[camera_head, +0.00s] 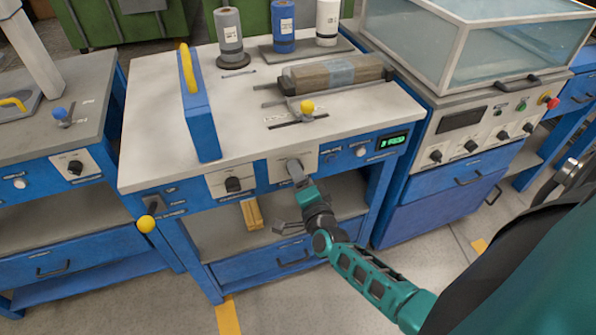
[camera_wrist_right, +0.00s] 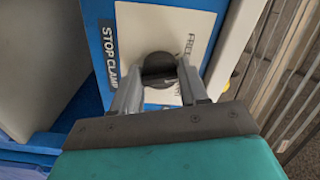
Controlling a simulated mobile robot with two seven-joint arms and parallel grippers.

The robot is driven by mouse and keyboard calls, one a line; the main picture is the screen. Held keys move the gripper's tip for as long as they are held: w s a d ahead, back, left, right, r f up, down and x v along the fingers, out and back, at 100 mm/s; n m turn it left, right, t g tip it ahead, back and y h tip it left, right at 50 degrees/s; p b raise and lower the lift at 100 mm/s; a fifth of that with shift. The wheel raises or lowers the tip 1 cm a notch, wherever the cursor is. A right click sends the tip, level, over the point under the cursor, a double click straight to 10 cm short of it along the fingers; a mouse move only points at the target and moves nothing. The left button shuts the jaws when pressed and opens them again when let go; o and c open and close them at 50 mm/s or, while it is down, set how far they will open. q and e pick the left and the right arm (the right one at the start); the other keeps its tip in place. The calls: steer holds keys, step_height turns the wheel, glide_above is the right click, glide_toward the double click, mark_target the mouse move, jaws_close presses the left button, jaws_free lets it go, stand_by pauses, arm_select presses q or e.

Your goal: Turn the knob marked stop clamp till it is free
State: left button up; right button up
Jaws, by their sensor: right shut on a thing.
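The knob marked stop clamp (camera_wrist_right: 158,68) is a round black knob on a white plate in the right wrist view. A black label reading STOP CLAMP (camera_wrist_right: 109,52) runs along the plate's left side, and part of the word FREE shows at the upper right of the knob. My right gripper (camera_wrist_right: 158,88) is shut on the knob, one finger at each side. In the head view my right gripper (camera_head: 297,172) reaches the white plate (camera_head: 292,161) on the bench front and hides the knob. My left gripper is not in view.
Another black knob (camera_head: 233,184) sits on a white plate to the left. A yellow ball handle (camera_head: 146,224) sticks out at the bench's front left. A green display (camera_head: 392,141) is at the right. The bench top (camera_head: 160,130) carries a wrapped roll (camera_head: 335,74).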

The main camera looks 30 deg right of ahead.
steer(key=shift+n+p, duration=0.8)
steer(key=shift+n, duration=2)
steer(key=o, duration=1.1)
steer(key=shift+c, duration=0.2)
